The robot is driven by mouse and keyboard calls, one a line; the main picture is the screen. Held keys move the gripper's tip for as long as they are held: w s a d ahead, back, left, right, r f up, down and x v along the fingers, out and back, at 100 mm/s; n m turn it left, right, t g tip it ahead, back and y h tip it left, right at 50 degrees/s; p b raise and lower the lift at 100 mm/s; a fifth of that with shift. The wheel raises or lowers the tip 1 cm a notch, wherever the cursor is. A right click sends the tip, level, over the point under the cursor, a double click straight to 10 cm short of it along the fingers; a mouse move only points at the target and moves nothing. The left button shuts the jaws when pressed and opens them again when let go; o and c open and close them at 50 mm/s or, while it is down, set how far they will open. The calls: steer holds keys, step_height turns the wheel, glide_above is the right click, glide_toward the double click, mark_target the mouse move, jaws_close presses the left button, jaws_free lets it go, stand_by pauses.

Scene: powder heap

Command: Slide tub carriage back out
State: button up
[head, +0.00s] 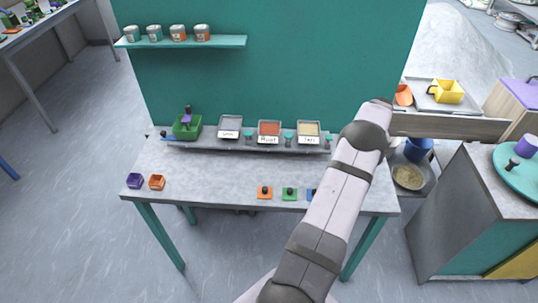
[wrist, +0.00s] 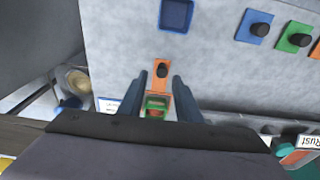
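In the wrist view my gripper (wrist: 160,76) is open, with its two dark fingers apart. An orange slide with a black knob (wrist: 162,70) lies between the fingers, with gaps to both; I cannot tell whether they touch it. A small green frame with orange in it (wrist: 156,103) sits at the slide's near end, partly hidden by the gripper; it appears to be the tub carriage. In the head view my arm covers this spot, and neither gripper nor carriage shows.
A blue square tub (wrist: 176,14) stands beyond the slide. Blue (wrist: 254,26), green (wrist: 295,37) and orange knobbed plates lie to the right. In the head view, labelled trays (head: 270,130) line the table's back; a blue bucket (head: 418,148) stands right. The table's (head: 215,172) middle is clear.

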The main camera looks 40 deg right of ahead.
steer(key=shift+r+p, duration=1)
steer(key=shift+r, duration=0.95)
